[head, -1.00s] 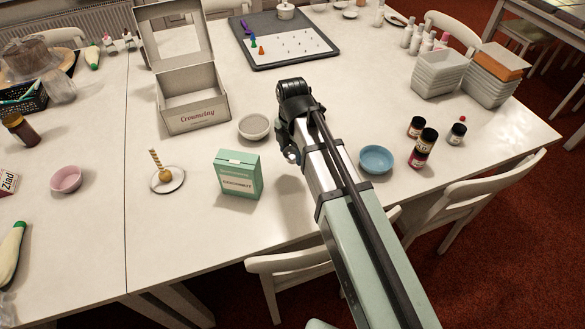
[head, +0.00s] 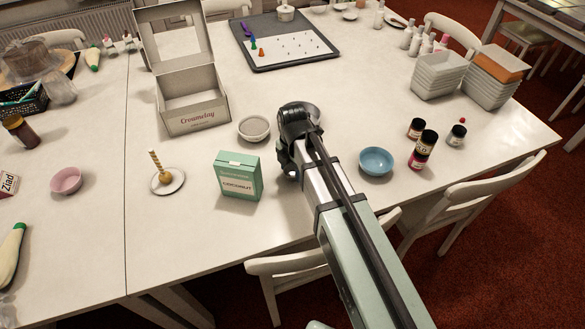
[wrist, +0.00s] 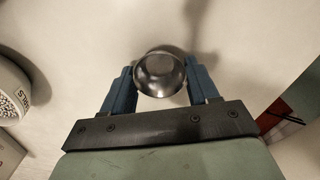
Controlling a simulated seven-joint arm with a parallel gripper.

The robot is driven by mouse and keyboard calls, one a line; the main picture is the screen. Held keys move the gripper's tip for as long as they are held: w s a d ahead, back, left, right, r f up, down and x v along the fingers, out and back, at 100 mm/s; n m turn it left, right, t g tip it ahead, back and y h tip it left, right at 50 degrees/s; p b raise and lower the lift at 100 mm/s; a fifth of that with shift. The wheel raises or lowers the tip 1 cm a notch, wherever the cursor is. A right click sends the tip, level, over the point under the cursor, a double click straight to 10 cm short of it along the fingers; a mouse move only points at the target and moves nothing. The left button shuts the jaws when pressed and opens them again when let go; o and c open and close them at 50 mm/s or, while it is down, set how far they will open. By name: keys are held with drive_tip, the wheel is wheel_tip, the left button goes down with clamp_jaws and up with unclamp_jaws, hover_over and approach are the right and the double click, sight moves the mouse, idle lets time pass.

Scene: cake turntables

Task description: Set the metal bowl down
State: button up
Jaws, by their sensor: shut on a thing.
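The metal bowl (wrist: 160,76) is small, round and shiny. In the wrist view it sits between the two blue fingers of my gripper (wrist: 161,84), which are shut on it. The pale table surface shows beyond it, with a dark shadow above the bowl. I cannot tell whether the bowl touches the table.
A green box (head: 238,178) and a grey-white bowl (head: 254,128) stand left of my gripper. A blue bowl (head: 376,161) and several small bottles (head: 424,148) stand to the right. An open carton (head: 193,105) is at the back left. Clear table lies beyond my gripper.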

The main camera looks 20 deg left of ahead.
drive_tip(key=shift+f, duration=0.1)
drive_tip(key=o, duration=1.1)
drive_tip(key=shift+c, duration=0.2)
wheel_tip(320, 180, up, 12)
idle(0.4)
